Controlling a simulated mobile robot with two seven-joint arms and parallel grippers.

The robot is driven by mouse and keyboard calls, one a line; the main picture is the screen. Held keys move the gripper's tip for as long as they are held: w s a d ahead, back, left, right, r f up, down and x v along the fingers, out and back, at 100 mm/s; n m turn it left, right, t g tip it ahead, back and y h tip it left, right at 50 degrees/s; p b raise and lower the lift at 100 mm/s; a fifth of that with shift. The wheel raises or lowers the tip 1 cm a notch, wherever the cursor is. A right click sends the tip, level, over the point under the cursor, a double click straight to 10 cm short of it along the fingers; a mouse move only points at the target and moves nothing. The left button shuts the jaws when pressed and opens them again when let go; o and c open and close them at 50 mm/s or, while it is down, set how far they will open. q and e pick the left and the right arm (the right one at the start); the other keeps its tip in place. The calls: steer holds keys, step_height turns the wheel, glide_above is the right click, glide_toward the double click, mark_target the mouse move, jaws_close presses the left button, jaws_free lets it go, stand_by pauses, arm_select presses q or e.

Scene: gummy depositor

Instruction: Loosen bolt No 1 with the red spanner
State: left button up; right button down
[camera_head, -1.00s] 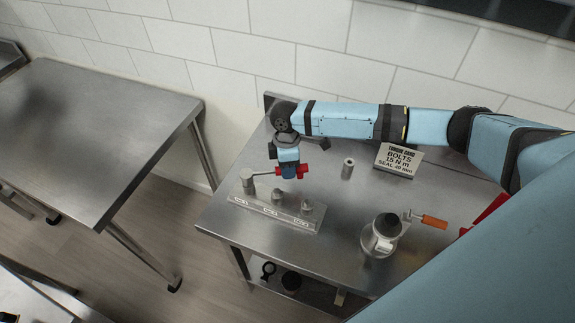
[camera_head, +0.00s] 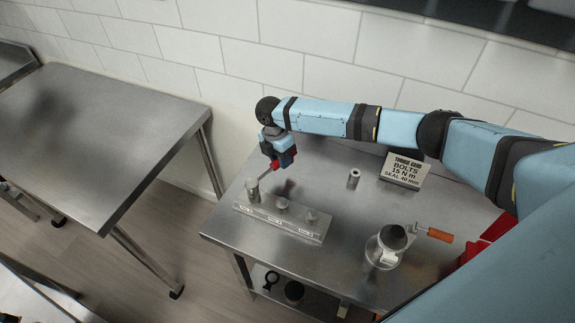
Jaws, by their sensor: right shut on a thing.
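The red spanner (camera_head: 274,165) is in my right gripper (camera_head: 284,159), which is shut on its red handle. Its grey shaft slants down to the left to the tall leftmost bolt (camera_head: 253,190) on the metal block (camera_head: 280,222). The spanner's head appears to be at the top of that bolt; whether it is fully seated is too small to tell. Two shorter bolts, a middle one (camera_head: 282,205) and a right one (camera_head: 311,215), stand on the block. The number labels on the block's front are too small to read. My left gripper is not in view.
A small upright metal cylinder (camera_head: 353,179) stands right of the gripper. A torque card (camera_head: 403,171) stands at the back. A round metal device (camera_head: 386,247) with an orange-handled crank (camera_head: 437,235) is at the front right. The steel table (camera_head: 335,215) is clear between them.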

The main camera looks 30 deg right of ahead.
steer(key=w+n, duration=0.1)
steer(key=w+a+n, duration=0.1)
steer(key=w+n, duration=0.1)
steer(key=shift+a+r, duration=0.1)
steer(key=shift+a, duration=0.15)
steer(key=shift+s+r+h+p, duration=0.1)
steer(key=shift+r+h+p, duration=0.25)
steer(key=shift+r, duration=0.8)
steer(key=shift+d+r, duration=0.1)
steer(key=shift+r, duration=1.9)
